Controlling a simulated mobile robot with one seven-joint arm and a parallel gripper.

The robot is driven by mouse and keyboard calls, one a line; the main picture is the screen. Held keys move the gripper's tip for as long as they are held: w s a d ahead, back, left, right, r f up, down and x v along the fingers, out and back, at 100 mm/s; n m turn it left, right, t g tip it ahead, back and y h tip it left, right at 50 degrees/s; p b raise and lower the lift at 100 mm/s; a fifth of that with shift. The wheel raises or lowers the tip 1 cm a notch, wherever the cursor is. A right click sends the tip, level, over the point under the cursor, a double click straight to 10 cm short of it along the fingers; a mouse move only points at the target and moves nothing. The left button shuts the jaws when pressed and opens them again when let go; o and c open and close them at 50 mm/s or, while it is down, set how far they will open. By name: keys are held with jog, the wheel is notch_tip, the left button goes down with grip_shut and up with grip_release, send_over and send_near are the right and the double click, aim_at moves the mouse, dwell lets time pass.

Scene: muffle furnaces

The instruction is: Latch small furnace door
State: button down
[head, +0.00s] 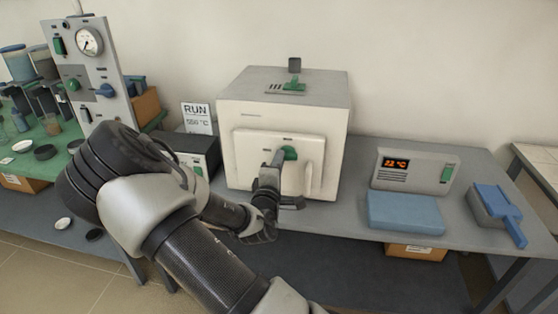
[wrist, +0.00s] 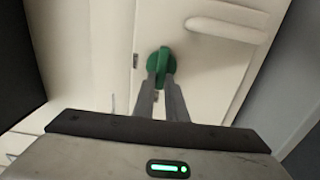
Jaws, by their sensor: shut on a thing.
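The small furnace (head: 284,105) is a cream and grey box on the grey table, and its front door (head: 255,150) looks closed against the body. A green latch knob (head: 290,153) is on the door, and it also shows in the wrist view (wrist: 161,58). My gripper (head: 278,156) reaches the door from the front. In the wrist view my gripper's two fingers (wrist: 160,80) are shut on the green knob. The door's pale handle (wrist: 228,27) is to the right of the knob.
A controller (head: 415,170) with a lit display and a blue pad (head: 405,212) stand right of the furnace. A blue scoop-like tool (head: 500,212) lies further right. A dark box (head: 185,150) and RUN sign (head: 197,117) stand left. A gauge panel (head: 92,75) stands further left.

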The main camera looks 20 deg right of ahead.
dwell(0.4)
jog(key=c, duration=1.8)
grip_release()
jog(key=p+v, duration=0.4)
jog(key=v, duration=1.3)
jog(key=shift+p, duration=0.35)
jog(key=shift+s+a, duration=0.15)
